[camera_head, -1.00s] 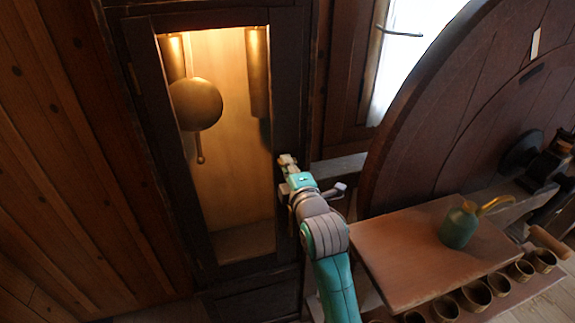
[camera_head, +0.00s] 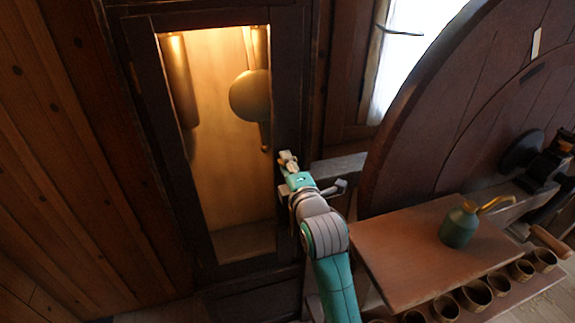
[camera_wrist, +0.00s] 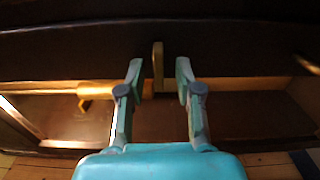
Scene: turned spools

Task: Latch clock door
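The clock door (camera_head: 289,100) is a dark wooden frame around a tall pane, with the lit case behind it. It looks flush with the case in the head view. My gripper (camera_head: 287,158) is at the door's right-hand stile, about mid-height. In the wrist view my gripper (camera_wrist: 159,72) has its two fingers apart. A small upright brass-coloured latch piece (camera_wrist: 158,66) stands between the fingertips, with a gap visible on each side. The latch is hidden or too small to make out in the head view.
The round brass pendulum (camera_head: 250,96) hangs inside the case beside cylindrical weights (camera_head: 178,80). To the right are a wooden bench top (camera_head: 400,260) with a green oil can (camera_head: 459,226), several small cups (camera_head: 475,296) and a large round wooden wheel (camera_head: 440,120).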

